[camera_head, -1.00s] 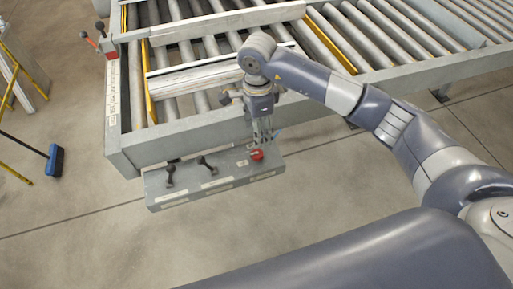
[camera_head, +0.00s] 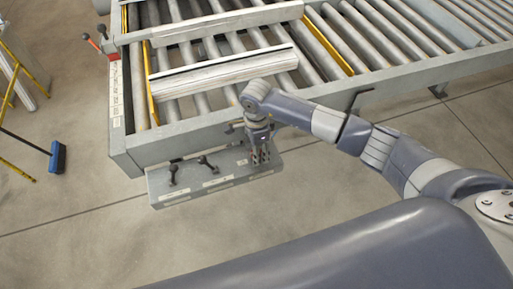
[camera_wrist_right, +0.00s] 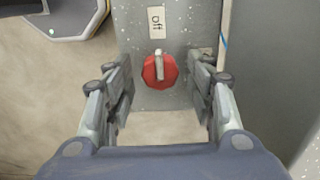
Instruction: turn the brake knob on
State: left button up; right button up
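The red brake knob (camera_wrist_right: 160,71) sits on the grey control box (camera_head: 205,192) at the front of the roller bench. In the head view the right gripper (camera_head: 260,161) is over the right end of the box and mostly hides the knob. My left gripper is not in view.
Two black levers (camera_head: 172,175) (camera_head: 208,164) stand on the box left of the knob. The roller bench (camera_head: 140,150) lies behind it, with a pale profile (camera_head: 225,72) on the rollers. A blue broom (camera_head: 57,157) is on the floor at the left.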

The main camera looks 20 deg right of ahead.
jog(key=c, duration=0.8)
jog(key=shift+f+m+b, duration=0.15)
jog(key=shift+m+b, duration=0.95)
jog(key=shift+m, duration=0.1)
jog(key=m+b, duration=0.3)
jog(key=m, duration=0.1)
jog(key=shift+m, duration=0.3)
jog(key=m+b, duration=0.4)
jog(key=m, duration=0.2)
jog(key=shift+m+b, duration=0.95)
jog(key=shift+m, duration=1.45)
jog(key=shift+r, duration=0.2)
